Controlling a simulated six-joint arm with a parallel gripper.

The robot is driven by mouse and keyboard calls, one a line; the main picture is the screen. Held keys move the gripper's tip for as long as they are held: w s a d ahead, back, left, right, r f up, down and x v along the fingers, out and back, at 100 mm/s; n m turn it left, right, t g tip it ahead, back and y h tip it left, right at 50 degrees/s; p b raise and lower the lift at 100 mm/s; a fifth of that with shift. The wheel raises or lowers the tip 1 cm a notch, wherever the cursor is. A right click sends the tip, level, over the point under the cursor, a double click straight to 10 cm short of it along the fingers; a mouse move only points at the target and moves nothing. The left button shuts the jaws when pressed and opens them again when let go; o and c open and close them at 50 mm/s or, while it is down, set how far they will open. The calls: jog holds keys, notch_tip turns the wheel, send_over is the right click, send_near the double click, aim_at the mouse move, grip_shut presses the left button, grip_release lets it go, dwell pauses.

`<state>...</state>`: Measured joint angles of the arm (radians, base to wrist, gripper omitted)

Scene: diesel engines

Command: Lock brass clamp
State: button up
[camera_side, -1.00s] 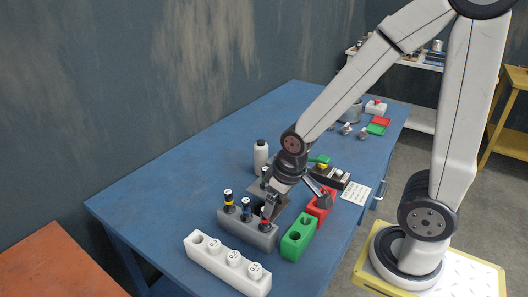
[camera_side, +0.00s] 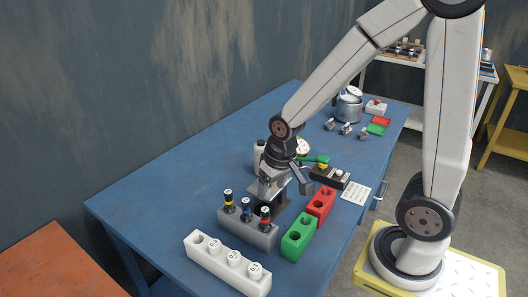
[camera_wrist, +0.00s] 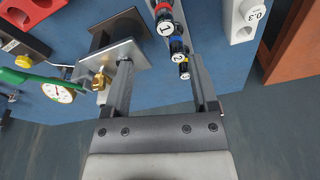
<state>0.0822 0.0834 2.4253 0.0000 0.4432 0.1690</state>
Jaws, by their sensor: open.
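A small brass clamp (camera_wrist: 101,82) shows in the wrist view, at the near edge of a grey metal plate fixture (camera_wrist: 124,52). My gripper (camera_wrist: 160,64) is open, with nothing between its fingers. Its left finger overlaps the plate's edge in the picture, just right of the brass clamp; I cannot tell whether they touch. In the side view my gripper (camera_side: 264,188) is over the fixture, behind the grey injector rack (camera_side: 248,231), and hides the clamp.
Several banded injectors (camera_side: 246,208) stand upright in the grey rack. A white numbered block (camera_side: 226,263), a green block (camera_side: 298,238) and a red block (camera_side: 320,204) are close by. The table's left part is clear.

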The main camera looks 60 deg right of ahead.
jog(key=w+d+m, duration=0.2)
jog(key=d+m, duration=0.2)
jog(key=d, duration=0.1)
jog(key=w+d+m+g, duration=0.1)
jog(key=w+d+m, duration=0.2)
jog(key=d+m, duration=0.1)
jog(key=w+d+r+m+g, duration=0.1)
jog(key=w+d+m, duration=0.2)
jog(key=d, duration=0.3)
jog(key=shift+w+d+r+m, duration=0.1)
jog(key=shift+w+d+m, duration=0.2)
jog(key=shift+m, duration=0.3)
jog(key=shift+d+m, duration=0.4)
jog(key=shift+d, duration=0.2)
jog(key=shift+f, duration=3.85)
grip_shut()
